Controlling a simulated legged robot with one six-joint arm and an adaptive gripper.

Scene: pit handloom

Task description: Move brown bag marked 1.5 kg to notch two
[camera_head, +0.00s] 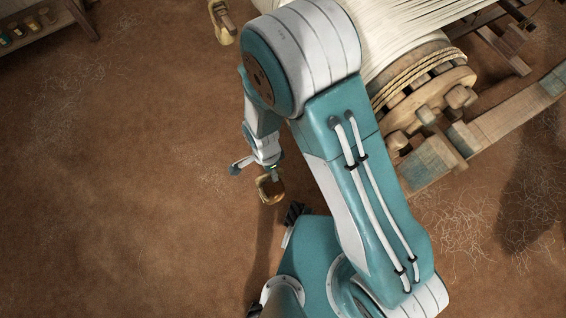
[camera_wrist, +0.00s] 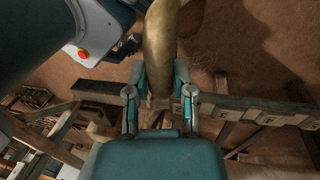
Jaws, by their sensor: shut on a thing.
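My gripper (camera_head: 272,174) is beside the lower left of the loom, over the brown floor. It is shut on a brass-coloured, loop-shaped handle (camera_head: 269,190). In the wrist view the gripper (camera_wrist: 160,72) has one finger on each side of the curved brass-coloured handle (camera_wrist: 160,35), which runs up out of the picture. No bag body and no 1.5 kg mark can be made out. A similar tan, loop-topped thing (camera_head: 222,22) is at the top, left of the loom; its mark cannot be read.
The loom's warp beam (camera_head: 415,85) with rope and white warp lies at the upper right. A wooden beam with pale notch-like blocks (camera_wrist: 268,112) crosses the wrist view. A shelf with coloured items (camera_head: 35,30) stands at the upper left. The floor at left is open.

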